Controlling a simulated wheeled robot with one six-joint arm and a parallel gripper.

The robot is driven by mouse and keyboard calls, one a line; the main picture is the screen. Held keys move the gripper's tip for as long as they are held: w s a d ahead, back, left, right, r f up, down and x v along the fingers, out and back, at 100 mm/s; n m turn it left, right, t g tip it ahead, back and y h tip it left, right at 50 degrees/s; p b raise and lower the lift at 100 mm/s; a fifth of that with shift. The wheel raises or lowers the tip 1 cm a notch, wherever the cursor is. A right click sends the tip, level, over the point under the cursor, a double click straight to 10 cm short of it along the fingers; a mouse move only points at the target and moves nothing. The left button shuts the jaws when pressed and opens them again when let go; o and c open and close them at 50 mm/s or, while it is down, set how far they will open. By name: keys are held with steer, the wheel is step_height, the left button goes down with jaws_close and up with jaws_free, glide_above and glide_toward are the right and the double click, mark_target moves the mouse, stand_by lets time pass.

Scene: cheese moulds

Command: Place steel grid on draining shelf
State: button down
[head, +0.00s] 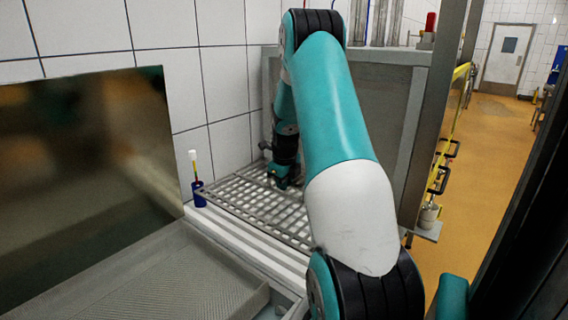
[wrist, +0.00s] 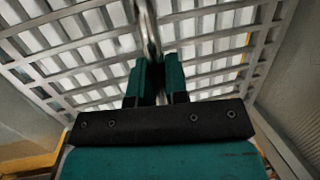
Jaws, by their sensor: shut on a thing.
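The steel grid (head: 240,200) is a flat metal lattice, lying roughly level at the back beside the tiled wall in the head view. In the wrist view the grid (wrist: 215,50) fills the upper part of the picture. My gripper (head: 283,181) is at the grid's far part; in the wrist view my gripper (wrist: 160,70) is shut on a round metal bar that appears to belong to the grid. A pale ribbed surface (head: 243,247), apparently the draining shelf, shows along the grid's near edge. I cannot tell whether the grid touches it or hangs just above.
A blue holder with a white-topped brush (head: 197,192) stands close to the grid's left corner. A large steel panel (head: 85,185) rises at the left, with a ribbed grey tray (head: 180,285) in front. A grey panel (head: 375,125) stands behind the grid. Orange floor lies open at right.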

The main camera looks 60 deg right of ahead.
mark_target(284, 194)
steer(key=shift+f+p, duration=0.3)
steer(key=shift+f, duration=2.65)
steer(key=c, duration=1.1)
jaws_free()
steer(key=shift+f, duration=0.15)
